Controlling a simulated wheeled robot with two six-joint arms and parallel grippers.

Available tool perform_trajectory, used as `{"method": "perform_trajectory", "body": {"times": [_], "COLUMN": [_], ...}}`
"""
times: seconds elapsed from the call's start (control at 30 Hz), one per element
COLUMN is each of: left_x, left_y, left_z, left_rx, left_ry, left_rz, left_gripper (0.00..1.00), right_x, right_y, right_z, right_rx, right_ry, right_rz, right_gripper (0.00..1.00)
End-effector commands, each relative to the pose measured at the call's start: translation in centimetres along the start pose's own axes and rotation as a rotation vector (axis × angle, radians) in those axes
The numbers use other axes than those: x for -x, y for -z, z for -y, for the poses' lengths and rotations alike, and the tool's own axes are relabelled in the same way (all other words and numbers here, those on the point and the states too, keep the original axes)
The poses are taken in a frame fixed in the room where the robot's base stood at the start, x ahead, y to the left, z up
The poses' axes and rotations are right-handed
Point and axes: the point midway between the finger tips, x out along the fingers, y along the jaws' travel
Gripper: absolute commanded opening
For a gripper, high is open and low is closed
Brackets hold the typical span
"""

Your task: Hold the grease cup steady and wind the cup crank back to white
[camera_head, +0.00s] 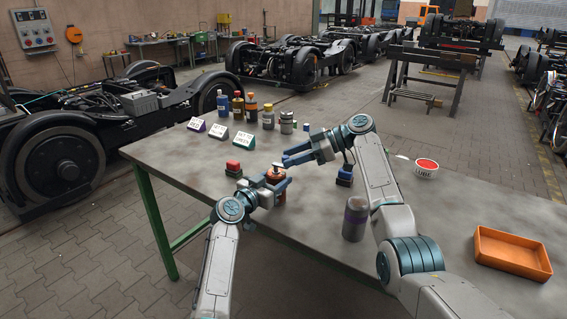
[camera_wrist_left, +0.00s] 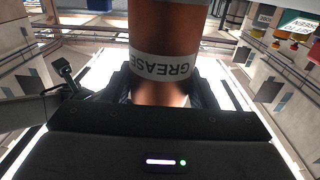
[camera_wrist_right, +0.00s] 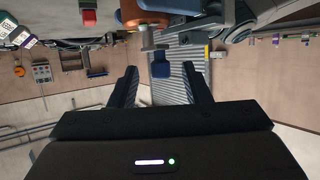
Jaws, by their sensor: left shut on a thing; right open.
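The copper-brown grease cup (camera_head: 279,187) stands near the table's front left edge. My left gripper (camera_head: 269,191) is shut around its body; the left wrist view shows the cup (camera_wrist_left: 165,35) upside down with a white GREASE band between the fingers. In the right wrist view, a pale stem (camera_wrist_right: 147,38) sticks out from the cup (camera_wrist_right: 140,12). My right gripper (camera_head: 284,156) is open and empty, just beyond the cup's top and apart from it. The crank's colour mark cannot be made out.
A red-topped block (camera_head: 232,167) stands left of the cup, a blue one (camera_head: 345,176) right. Three small signs (camera_head: 219,131) and several bottles (camera_head: 238,106) stand behind. A grey cylinder (camera_head: 355,218), a LUBE tub (camera_head: 426,170) and an orange tray (camera_head: 512,265) are to the right.

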Motion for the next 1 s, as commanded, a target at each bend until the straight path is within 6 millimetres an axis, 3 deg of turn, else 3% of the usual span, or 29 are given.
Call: {"method": "perform_trajectory", "body": {"times": [0.2, 0.4, 0.6, 0.87, 0.9, 1.0], "left_x": [0.0, 0.0, 0.0, 0.0, 0.0, 0.0], "left_y": [0.0, 0.0, -0.1, -0.1, -0.1, -0.1], "left_z": [0.0, 0.0, 0.0, 0.0, 0.0, 0.0], "left_rx": [0.000, 0.000, 0.000, 0.000, 0.000, 0.000], "left_ry": [0.000, 0.000, 0.000, 0.000, 0.000, 0.000], "left_rz": [0.001, 0.001, 0.001, 0.001, 0.001, 0.001], "left_gripper": [0.26, 0.26, 0.26, 0.26, 0.60, 0.77], "right_x": [4.9, 8.3, 9.7, 9.7, 9.7, 9.7], "right_y": [-0.1, -0.1, -0.1, -0.1, -0.1, -0.1], "right_z": [-0.1, -0.1, 0.0, 0.0, 0.0, 0.0], "right_rx": [-0.002, -0.002, -0.001, -0.001, -0.001, -0.001], "right_ry": [-0.004, -0.002, 0.000, 0.000, 0.000, 0.000], "right_rz": [0.002, 0.002, 0.000, 0.000, 0.001, 0.001], "right_gripper": [0.43, 0.43, 0.43, 0.43, 0.43, 0.43]}}
